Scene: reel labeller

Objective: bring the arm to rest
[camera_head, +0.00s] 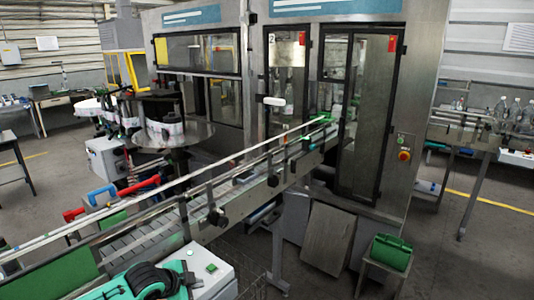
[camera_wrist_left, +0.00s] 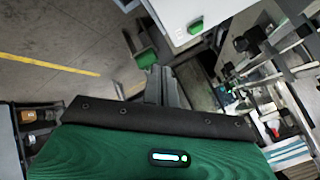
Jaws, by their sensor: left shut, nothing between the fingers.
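My left gripper (camera_head: 183,278) is at the bottom of the head view, a teal and black shape in front of the conveyor's near side, beside a white box with a green button (camera_head: 211,267). In the left wrist view its dark fingers (camera_wrist_left: 160,82) are together and empty, past the green and black gripper body. My right gripper is not in view.
A conveyor (camera_head: 180,218) with rails runs from the lower left into the labelling machine (camera_head: 365,110). A reel turntable (camera_head: 190,137) stands behind it. A green case (camera_head: 390,250) rests on a small stand at the right. Floor at far right is open.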

